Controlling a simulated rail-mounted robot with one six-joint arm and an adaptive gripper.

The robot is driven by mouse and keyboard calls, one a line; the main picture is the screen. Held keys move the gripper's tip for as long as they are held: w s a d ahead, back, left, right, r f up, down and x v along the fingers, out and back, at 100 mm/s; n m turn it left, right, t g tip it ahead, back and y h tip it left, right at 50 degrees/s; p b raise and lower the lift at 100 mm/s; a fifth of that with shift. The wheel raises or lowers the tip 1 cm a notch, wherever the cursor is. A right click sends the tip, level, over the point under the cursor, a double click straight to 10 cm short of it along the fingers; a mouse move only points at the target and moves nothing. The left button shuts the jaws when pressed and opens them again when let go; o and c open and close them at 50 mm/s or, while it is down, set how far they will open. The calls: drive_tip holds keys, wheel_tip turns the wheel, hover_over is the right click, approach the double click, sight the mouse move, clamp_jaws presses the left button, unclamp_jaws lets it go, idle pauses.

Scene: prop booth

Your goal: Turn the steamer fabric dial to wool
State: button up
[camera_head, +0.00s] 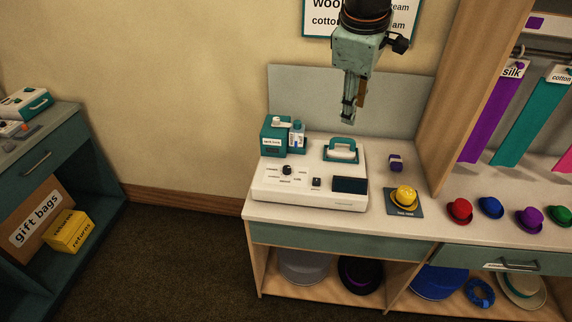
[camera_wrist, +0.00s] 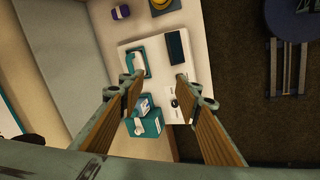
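The white steamer (camera_head: 310,197) stands on the counter, its top panel facing up. Its black fabric dial (camera_head: 287,170) sits on the left of the panel, ringed by small printed labels; I cannot tell which one it points to. The dial also shows in the wrist view (camera_wrist: 174,103), near the right finger. My gripper (camera_head: 348,116) hangs pointing down above the back of the counter, behind and above the steamer. In the wrist view my gripper (camera_wrist: 157,84) has its fingers wide apart with nothing held between them.
A teal-handled iron-like piece (camera_head: 342,150) and teal boxes (camera_head: 274,137) stand at the steamer's back. A dark screen (camera_head: 350,185) and small black switch (camera_head: 316,182) share its panel. A yellow hat (camera_head: 404,198) is at right, near a wooden partition (camera_head: 456,90). A wall sign (camera_head: 318,18) is partly hidden.

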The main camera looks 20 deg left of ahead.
drive_tip(key=w+a+f+n+h+p, duration=0.1)
drive_tip(key=w+a+f+n+p, duration=0.15)
drive_tip(key=a+f+n, duration=0.6)
drive_tip(key=n+h+p, duration=0.1)
drive_tip(key=n, duration=0.4)
approach(287, 167)
drive_tip(key=a+v, duration=0.1)
drive_tip(key=v, duration=0.4)
drive_tip(key=shift+d+r, duration=0.1)
drive_tip(key=shift+d, duration=0.15)
drive_tip(key=shift+b+x, duration=0.75)
drive_tip(key=shift+x, duration=6.15)
drive_tip(key=shift+s+d, duration=0.15)
drive_tip(key=shift+c, duration=0.7)
drive_tip(key=c, duration=0.7)
